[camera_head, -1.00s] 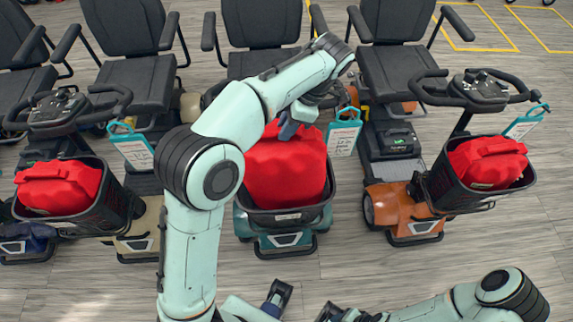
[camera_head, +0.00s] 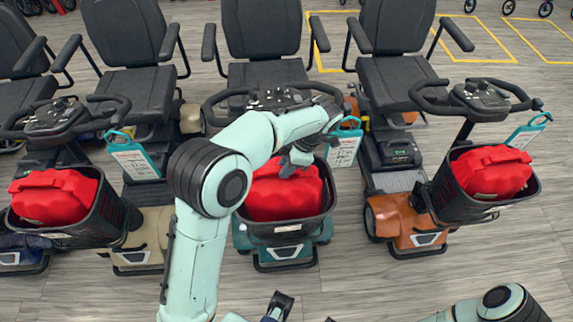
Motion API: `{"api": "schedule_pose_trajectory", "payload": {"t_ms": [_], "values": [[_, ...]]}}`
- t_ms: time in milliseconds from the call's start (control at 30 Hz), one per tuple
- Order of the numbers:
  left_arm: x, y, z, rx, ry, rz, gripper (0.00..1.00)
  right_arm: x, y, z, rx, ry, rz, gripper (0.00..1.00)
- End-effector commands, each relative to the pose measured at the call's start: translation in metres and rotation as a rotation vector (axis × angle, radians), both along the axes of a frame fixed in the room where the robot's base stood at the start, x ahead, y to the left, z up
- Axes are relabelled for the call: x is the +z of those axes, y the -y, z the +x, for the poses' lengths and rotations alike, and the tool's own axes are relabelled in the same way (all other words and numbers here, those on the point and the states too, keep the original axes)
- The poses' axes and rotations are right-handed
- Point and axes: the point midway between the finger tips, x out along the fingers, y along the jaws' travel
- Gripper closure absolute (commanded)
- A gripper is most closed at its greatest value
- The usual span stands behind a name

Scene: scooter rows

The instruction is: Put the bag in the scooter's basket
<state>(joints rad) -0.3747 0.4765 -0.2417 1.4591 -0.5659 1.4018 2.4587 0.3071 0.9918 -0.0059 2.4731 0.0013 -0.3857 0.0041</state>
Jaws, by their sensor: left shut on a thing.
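The bag (camera_head: 282,198) is red and bulky. It sits low in the black basket (camera_head: 290,230) of the teal scooter (camera_head: 284,253) in the middle, with its top showing above the rim. My left gripper (camera_head: 297,163) reaches over from the left and is shut on the top of the bag. My left arm covers the bag's left side and part of the basket.
Red bags also sit in the baskets of the scooter on the left (camera_head: 85,225) and the orange scooter (camera_head: 400,222) on the right. The teal scooter's handlebar (camera_head: 270,97) and a hanging tag (camera_head: 342,146) are close to my left arm. Grey floor is clear in front.

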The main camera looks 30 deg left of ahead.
Motion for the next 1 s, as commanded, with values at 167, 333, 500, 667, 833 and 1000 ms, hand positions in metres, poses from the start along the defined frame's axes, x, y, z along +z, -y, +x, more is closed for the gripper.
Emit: {"api": "schedule_pose_trajectory", "payload": {"t_ms": [167, 333, 500, 667, 833, 1000], "values": [[-0.001, 0.0, 0.0, 0.0, 0.001, 0.0, 1.0, -0.001, 0.0, 0.0, 0.0, 0.001, 0.0, 0.57], [-0.002, 0.0, 0.0, -0.001, 0.0, 0.0, 0.51, -0.001, 0.0, 0.001, -0.001, 0.003, 0.0, 0.57], [-0.002, 0.0, 0.0, -0.001, 0.0, 0.0, 0.51, -0.001, 0.0, 0.001, -0.001, 0.002, 0.0, 0.57], [0.003, 0.0, 0.0, 0.0, 0.001, 0.0, 0.51, 0.002, 0.0, 0.0, 0.0, 0.0, 0.0, 0.57], [0.026, 0.009, 0.006, -0.002, 0.004, -0.001, 0.51, 0.005, 0.0, 0.001, 0.0, 0.002, 0.001, 0.57], [0.062, 0.022, 0.014, -0.002, 0.005, -0.002, 0.51, 0.012, 0.0, 0.003, 0.0, 0.004, 0.0, 0.57]]}}
